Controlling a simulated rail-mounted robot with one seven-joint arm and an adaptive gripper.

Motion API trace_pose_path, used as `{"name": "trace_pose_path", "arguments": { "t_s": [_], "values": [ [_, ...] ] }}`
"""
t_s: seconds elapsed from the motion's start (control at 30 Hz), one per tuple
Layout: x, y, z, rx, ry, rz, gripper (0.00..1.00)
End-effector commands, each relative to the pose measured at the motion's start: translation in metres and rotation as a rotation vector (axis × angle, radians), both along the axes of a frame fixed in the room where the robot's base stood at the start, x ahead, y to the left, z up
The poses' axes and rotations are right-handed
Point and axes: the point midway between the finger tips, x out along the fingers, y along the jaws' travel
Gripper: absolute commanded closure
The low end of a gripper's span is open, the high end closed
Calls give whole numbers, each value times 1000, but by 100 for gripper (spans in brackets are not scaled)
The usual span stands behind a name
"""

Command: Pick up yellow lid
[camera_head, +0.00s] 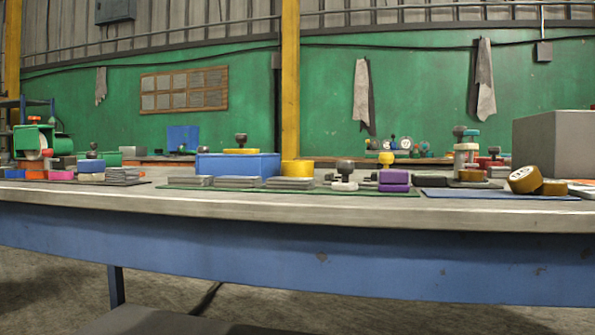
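A flat yellow piece (241,151), which looks like the yellow lid, lies on top of a blue box (238,166) at the middle left of the bench. A dark round knob (241,139) stands up from it. Whether the knob is part of the yellow piece, I cannot tell. A yellow cylinder (297,168) stands just right of the blue box. My gripper is not in view.
The long bench (330,210) has a blue front edge. Grey stacked plates (290,183) lie before the blue box. Purple blocks (393,181), brown-yellow rolls (524,179) and a large grey box (555,143) are at right. A green housing (33,140) is at far left.

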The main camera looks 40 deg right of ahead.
Motion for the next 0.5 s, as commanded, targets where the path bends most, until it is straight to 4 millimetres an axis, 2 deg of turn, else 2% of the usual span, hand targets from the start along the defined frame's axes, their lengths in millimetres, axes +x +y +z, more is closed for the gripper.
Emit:
{"name": "trace_pose_path", "arguments": {
  "t_s": [0.17, 0.2, 0.5],
  "values": [
    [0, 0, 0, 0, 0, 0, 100],
    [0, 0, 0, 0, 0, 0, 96],
    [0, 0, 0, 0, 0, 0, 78]
  ]
}}
